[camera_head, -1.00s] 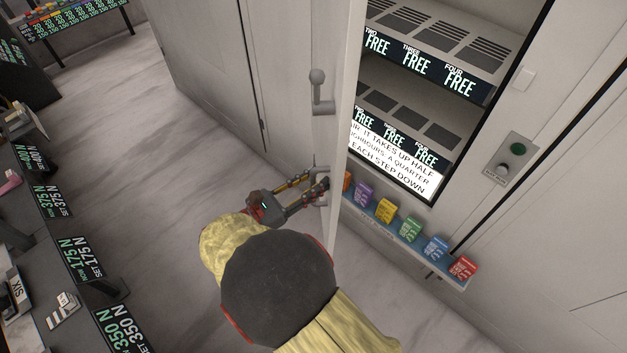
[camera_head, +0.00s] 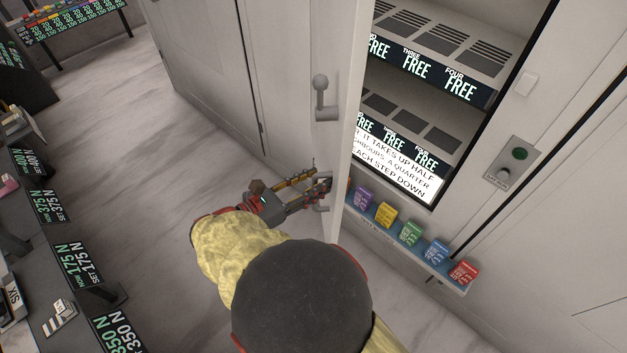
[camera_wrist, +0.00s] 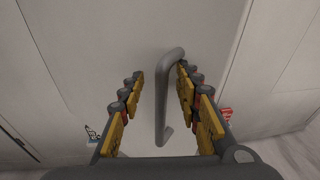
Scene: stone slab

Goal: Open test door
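The test door is a pale grey door (camera_head: 340,140) standing ajar, its edge toward my head camera. It carries an upper lever handle with a ball end (camera_head: 320,97) and a lower grey pull handle (camera_head: 322,208). My gripper (camera_head: 324,186) is at the lower handle, on the door's left face. In the wrist view the pull handle (camera_wrist: 163,105) stands between the open fingers of my gripper (camera_wrist: 160,75), nearer the right finger. A gap shows on its left side. Whether the right finger touches it, I cannot tell.
Right of the door are a display cabinet (camera_head: 430,115), a ledge with several coloured boxes (camera_head: 410,232) and a green-button panel (camera_head: 512,163). A dark counter with force labels (camera_head: 75,245) runs along the left. Grey floor (camera_head: 160,160) is clear between.

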